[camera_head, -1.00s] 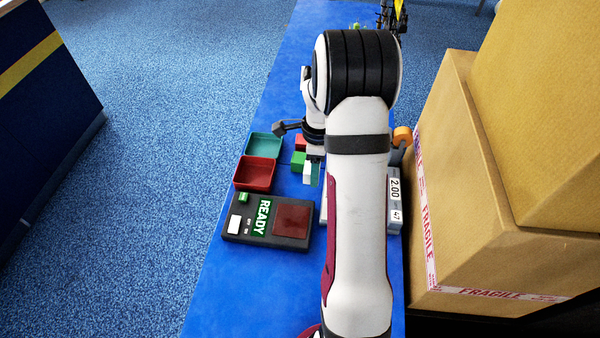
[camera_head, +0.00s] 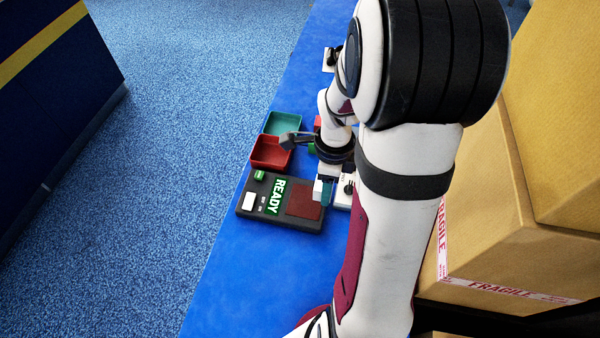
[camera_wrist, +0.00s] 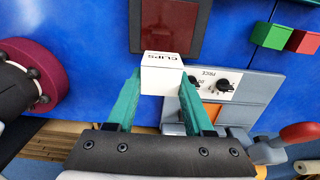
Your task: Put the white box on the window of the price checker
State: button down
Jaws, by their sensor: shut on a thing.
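The white box (camera_wrist: 162,72), with CLIPS printed on one face, is between the teal fingers of my gripper (camera_wrist: 161,84), which is shut on it. In the head view the box (camera_head: 318,188) is at the right edge of the price checker's window, near the white device. The price checker (camera_head: 250,221) is a dark panel with a green READY display, a white patch and a green button. Its dark red window (camera_head: 302,203) is bare where I see it; it also shows in the wrist view (camera_wrist: 171,25), just beyond the box. Whether the box touches anything below is unclear.
A red tray (camera_head: 268,154) and a teal tray (camera_head: 283,123) lie behind the checker. A white panel with black knobs (camera_wrist: 212,84) is right of the box. A green block (camera_wrist: 268,35) and red block (camera_wrist: 303,41) stand nearby. Large cartons (camera_head: 490,230) border the right.

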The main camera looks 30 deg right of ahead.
aim_at(309, 202)
jog(key=w+a+f, duration=0.2)
jog(key=w, duration=0.1)
jog(key=shift+f, duration=0.1)
jog(key=shift+w+a+f, duration=0.1)
jog(key=shift+w+f, duration=0.05)
jog(key=shift+f, duration=2)
jog(key=shift+f, duration=0.1)
jog(key=shift+c, duration=1.4)
grip_release()
